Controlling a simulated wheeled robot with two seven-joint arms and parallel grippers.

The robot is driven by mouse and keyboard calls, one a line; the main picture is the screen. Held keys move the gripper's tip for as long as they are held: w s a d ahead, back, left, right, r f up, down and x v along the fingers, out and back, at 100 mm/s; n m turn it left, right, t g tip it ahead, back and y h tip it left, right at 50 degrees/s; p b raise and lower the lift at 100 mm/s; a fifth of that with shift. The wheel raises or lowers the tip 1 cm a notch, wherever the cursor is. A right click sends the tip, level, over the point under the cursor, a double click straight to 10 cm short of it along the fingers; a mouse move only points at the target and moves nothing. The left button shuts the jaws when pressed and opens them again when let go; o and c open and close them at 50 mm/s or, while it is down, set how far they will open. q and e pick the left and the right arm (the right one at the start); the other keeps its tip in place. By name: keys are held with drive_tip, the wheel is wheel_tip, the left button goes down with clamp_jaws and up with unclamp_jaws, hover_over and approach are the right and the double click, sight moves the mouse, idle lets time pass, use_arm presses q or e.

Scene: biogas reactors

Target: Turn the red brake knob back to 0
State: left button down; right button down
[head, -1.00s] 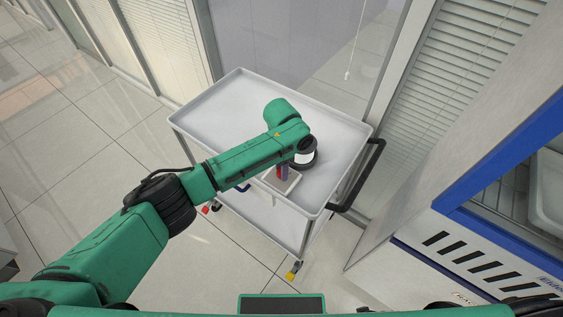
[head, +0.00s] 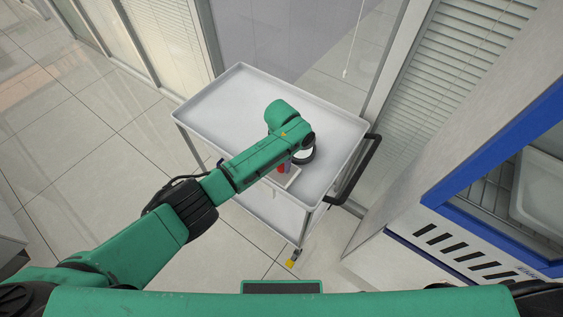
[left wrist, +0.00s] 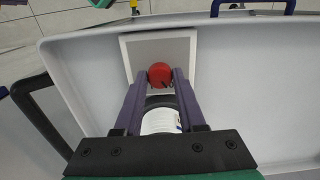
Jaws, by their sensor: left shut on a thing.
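The round red knob (left wrist: 160,73) sits over a pale square plate (left wrist: 140,50) on the cart's top tray. My left gripper (left wrist: 160,80) is shut on the knob, with a purple finger on each side of it. In the head view a bit of the red knob (head: 281,168) shows below my left wrist, by the plate's edge (head: 292,181). My arm hides most of the plate there. No scale marks or 0 can be made out. My right gripper is not in view.
The grey cart tray (head: 215,105) has a raised rim and a black handle (head: 358,170) on its right side. A white and blue cabinet (head: 470,235) stands at the right. Glass and blinds are behind the cart. Floor at the left is clear.

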sight(282, 166)
use_arm(q)
drive_tip(key=shift+w+r, duration=0.15)
drive_tip(key=c, duration=0.5)
unclamp_jaws()
wheel_tip(282, 166, up, 14)
drive_tip(key=b, duration=0.1)
drive_tip(key=shift+r, duration=0.25)
